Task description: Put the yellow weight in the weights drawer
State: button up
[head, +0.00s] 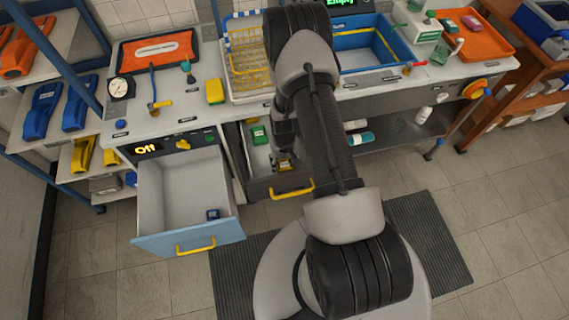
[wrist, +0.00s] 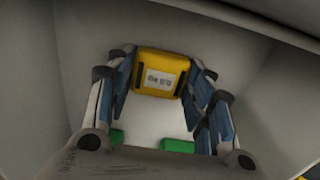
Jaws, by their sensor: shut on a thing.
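The yellow weight (wrist: 160,74), a block with a pale label, sits between my gripper's fingers (wrist: 162,80) in the wrist view. The fingers are shut on its sides. In the head view my gripper (head: 284,160) reaches down inside the open dark-fronted drawer (head: 262,188), and a bit of the yellow weight (head: 284,168) shows there. I cannot tell whether the weight touches the drawer floor. To the left, a blue-fronted drawer (head: 160,243) is open with a small dark blue block (head: 213,214) inside. I cannot read a label on either drawer.
Green blocks (wrist: 177,145) lie in the dark-fronted drawer near my gripper; one shows in the head view (head: 259,134). Another yellow block (head: 215,91) stands on the bench. A yellow wire basket (head: 250,55) and blue bin (head: 365,45) stand behind. Drawer walls surround my gripper closely.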

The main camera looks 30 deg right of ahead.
jog(key=shift+f, duration=0.15)
jog(key=o, duration=1.5)
